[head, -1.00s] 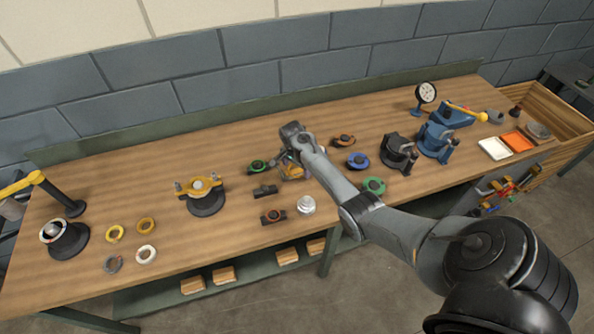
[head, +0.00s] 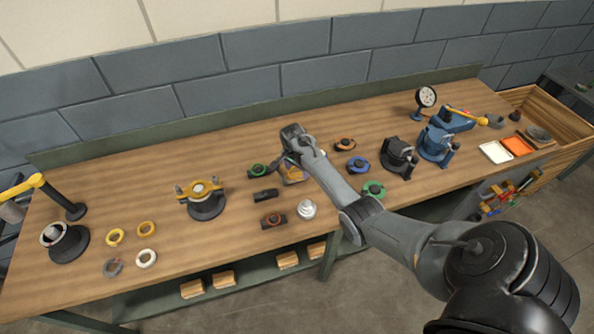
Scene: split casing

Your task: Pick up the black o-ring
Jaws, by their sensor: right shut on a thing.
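My right gripper (head: 282,159) reaches in over the middle of the bench, just above and behind a small orange-brown tray (head: 297,180). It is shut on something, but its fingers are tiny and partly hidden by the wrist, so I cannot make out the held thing. I cannot pick out the black o-ring with certainty anywhere in this view. My left gripper is not in view.
Close by are a green-ringed part (head: 258,170), a black block (head: 265,195), an orange-ringed block (head: 273,220) and a silver knob (head: 307,209). A yellow-topped casing (head: 203,199) stands left; blue fixtures (head: 437,140) stand right.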

